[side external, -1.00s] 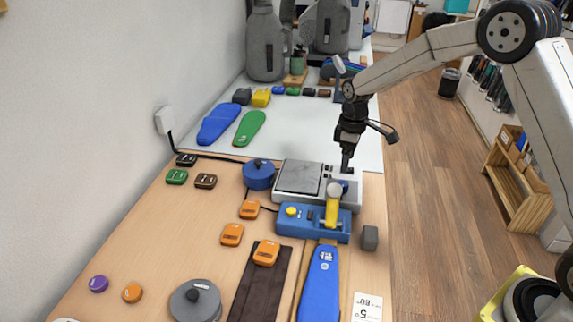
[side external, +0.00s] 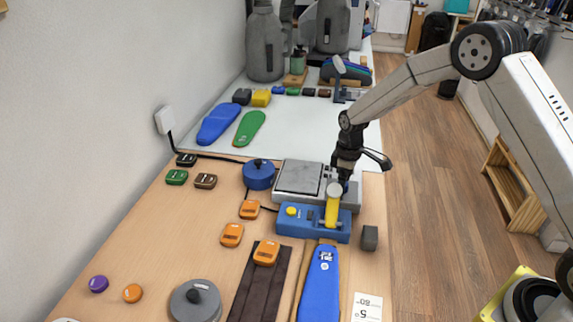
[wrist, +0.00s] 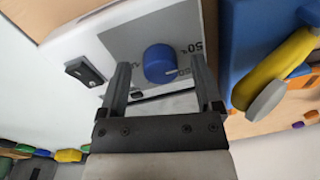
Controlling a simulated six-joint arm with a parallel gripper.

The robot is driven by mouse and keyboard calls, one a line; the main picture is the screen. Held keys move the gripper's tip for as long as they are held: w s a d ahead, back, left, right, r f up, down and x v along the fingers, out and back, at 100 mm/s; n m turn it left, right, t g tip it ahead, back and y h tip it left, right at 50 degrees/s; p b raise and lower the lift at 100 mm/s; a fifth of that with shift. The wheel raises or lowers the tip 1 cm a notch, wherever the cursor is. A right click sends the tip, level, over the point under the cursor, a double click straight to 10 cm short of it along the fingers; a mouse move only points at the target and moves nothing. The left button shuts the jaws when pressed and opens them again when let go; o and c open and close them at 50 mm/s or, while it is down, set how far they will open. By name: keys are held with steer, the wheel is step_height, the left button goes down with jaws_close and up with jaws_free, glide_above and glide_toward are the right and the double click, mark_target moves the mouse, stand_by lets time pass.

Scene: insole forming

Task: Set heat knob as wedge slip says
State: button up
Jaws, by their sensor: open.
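The blue heat knob (wrist: 160,63) is on the grey dial face of the heater unit (side external: 345,198). A light mark shows near its lower right edge in the wrist view; a "50" label is at its upper right, and other markings are partly covered. My gripper (wrist: 158,65) is open, with one finger on each side of the knob; I cannot tell whether they touch it. In the side view my gripper (side external: 343,176) is low over the unit's right end, where the knob is hidden. The wedge slip (side external: 367,307) is a white card at the bottom, reading "5°" and "60°".
A dark rocker switch (wrist: 84,72) is left of the knob in the wrist view. The blue clamp base with its yellow lever (side external: 332,208) stands close in front of the heater. A grey block (side external: 370,238) is to its right. Orange wedges (side external: 232,235) lie left.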

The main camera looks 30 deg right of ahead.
steer(key=shift+f, duration=0.15)
steer(key=shift+c, duration=0.2)
jaws_close()
steer(key=shift+m, duration=0.5)
steer(key=m, duration=1)
steer(key=shift+s+a+m+t, duration=0.1)
steer(key=shift+a+m+t, duration=0.05)
steer(key=shift+m+t, duration=0.2)
